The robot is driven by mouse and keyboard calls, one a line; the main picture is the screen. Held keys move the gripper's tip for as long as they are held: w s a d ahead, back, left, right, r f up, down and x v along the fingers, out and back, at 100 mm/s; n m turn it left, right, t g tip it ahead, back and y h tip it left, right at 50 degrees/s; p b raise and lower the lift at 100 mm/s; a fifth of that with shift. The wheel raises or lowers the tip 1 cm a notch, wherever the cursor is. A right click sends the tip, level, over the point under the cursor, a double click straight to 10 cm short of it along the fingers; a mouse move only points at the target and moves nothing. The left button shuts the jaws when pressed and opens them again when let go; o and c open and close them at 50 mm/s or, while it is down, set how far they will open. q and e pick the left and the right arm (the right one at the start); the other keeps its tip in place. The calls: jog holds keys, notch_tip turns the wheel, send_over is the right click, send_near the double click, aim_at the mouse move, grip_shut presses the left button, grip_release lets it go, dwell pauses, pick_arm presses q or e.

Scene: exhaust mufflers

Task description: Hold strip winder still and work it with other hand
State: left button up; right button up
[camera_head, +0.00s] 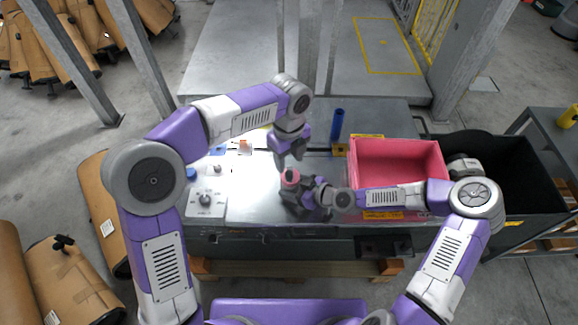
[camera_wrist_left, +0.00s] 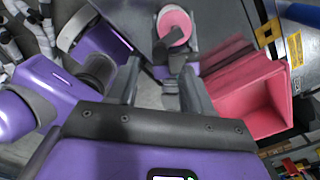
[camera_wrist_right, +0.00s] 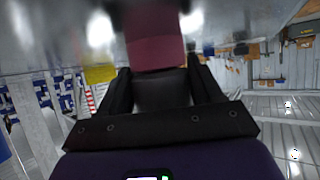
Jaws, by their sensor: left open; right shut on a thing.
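The strip winder (camera_head: 290,176) is a small pink-red round piece over the work table. In the right wrist view its pink body (camera_wrist_right: 155,42) has a dark lower part, and my right gripper (camera_wrist_right: 162,85) is shut on that part. My right gripper (camera_head: 306,195) reaches it from the right in the head view. My left gripper (camera_head: 290,153) points down just above the winder, open and empty. In the left wrist view the winder's round pink top (camera_wrist_left: 174,22) lies beyond the open fingers of my left gripper (camera_wrist_left: 160,78). Its lower parts are partly hidden.
A pink bin (camera_head: 395,160) stands right of the winder, with a black container (camera_head: 505,165) beyond it. A blue cylinder (camera_head: 337,124) stands behind. A dial panel (camera_head: 206,203) and small parts lie on the table's left. Bare tabletop shows around the dial panel.

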pick_arm(q)
notch_tip(320, 180, up, 7)
jog(key=shift+f, duration=0.1)
dwell(0.7)
pick_arm(e)
jog(key=o, duration=0.9)
jog(key=v, duration=1.2)
